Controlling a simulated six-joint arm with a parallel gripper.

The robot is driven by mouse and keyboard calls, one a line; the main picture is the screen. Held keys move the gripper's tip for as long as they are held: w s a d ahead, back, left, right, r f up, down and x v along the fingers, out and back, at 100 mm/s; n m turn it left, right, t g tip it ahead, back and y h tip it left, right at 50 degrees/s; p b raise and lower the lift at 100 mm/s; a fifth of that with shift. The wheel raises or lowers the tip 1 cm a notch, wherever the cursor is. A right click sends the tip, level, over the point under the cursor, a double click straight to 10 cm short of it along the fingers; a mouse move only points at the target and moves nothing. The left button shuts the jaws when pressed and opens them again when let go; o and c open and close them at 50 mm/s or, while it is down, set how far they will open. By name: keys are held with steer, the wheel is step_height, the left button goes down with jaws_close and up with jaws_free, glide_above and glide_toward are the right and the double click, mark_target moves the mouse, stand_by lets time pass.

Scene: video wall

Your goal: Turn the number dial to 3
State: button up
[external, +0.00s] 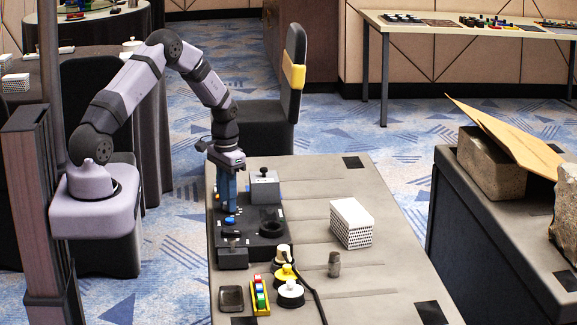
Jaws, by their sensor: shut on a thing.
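A dark control panel (265,218) lies on the near-left part of the grey table. My gripper (229,209) points straight down over the panel's left side, with its blue fingers low at the surface. It is shut on what appears to be the number dial, which the fingers mostly hide. The dial's numbers and pointer are too small to read. A small blue button (230,221) shows just in front of the fingertips. A black round ring (271,229) is on the panel to the right of my gripper.
A grey box with a knob (264,186) stands behind the panel. A white perforated block (351,223) and a small grey cylinder (334,264) stand to the right. Yellow and white round buttons (290,293), a colored block strip (260,295) and a dark tray (231,298) lie in front.

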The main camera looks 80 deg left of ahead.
steer(key=shift+m, duration=0.3)
steer(key=shift+r, duration=0.1)
steer(key=o, duration=1)
steer(key=shift+o, duration=0.2)
steer(key=shift+r, duration=0.1)
steer(key=shift+r+b, duration=0.9)
steer(key=shift+r, duration=2.65)
